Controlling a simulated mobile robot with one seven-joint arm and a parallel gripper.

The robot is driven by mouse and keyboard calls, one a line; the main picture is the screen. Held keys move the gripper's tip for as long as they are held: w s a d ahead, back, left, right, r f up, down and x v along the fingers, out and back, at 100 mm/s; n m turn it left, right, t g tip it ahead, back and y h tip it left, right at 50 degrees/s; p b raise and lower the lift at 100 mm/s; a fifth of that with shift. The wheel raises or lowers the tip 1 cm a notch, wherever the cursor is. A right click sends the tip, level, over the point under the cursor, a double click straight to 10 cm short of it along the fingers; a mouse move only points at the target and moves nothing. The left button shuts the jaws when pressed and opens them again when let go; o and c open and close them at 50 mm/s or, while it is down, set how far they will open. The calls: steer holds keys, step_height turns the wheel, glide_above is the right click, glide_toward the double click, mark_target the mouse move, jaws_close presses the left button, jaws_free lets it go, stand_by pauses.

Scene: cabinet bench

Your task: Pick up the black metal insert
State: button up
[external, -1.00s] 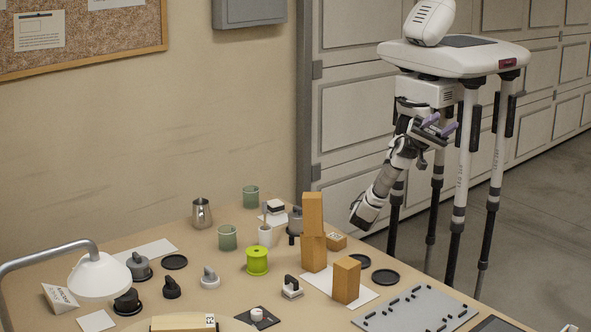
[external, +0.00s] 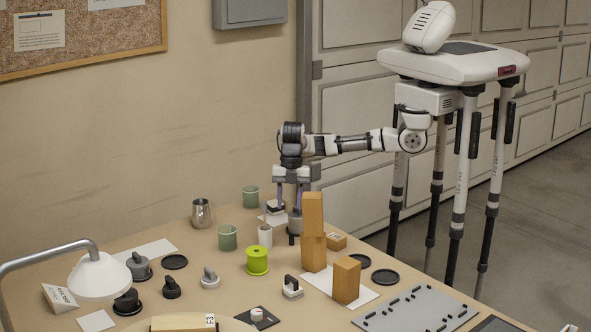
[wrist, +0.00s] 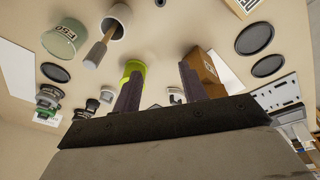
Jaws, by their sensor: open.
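I cannot tell for sure which thing is the black metal insert. Dark candidates are a black knob-like piece (external: 172,288) and another black piece on a round base (external: 127,302), both at the front left of the table. My gripper (external: 289,203) is open and points down at the back of the table, over a white block with a black top (external: 275,207) and a grey piece on a dark foot (external: 295,223). In the wrist view its two fingers (wrist: 160,72) are apart with nothing held between them. The fingers partly cover a yellow-green spool (wrist: 132,67).
Green cups (external: 228,238), a white cup (external: 265,235), a metal jug (external: 202,213) and the spool (external: 257,261) stand around. A lamp (external: 98,277) overhangs the front left.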

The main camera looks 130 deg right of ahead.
mark_target(292, 237)
steer(key=s+d+f, duration=0.1)
steer(key=f, duration=0.3)
steer(key=s+d+f+g+h+p, duration=0.1)
steer(key=f, duration=0.4)
steer(key=s+f+g, duration=0.1)
steer(key=f, duration=0.4)
steer(key=shift+d+f+m, duration=0.1)
steer(key=shift+d+m, duration=0.2)
steer(key=shift+d, duration=0.1)
steer(key=shift+c, duration=0.2)
jaws_close()
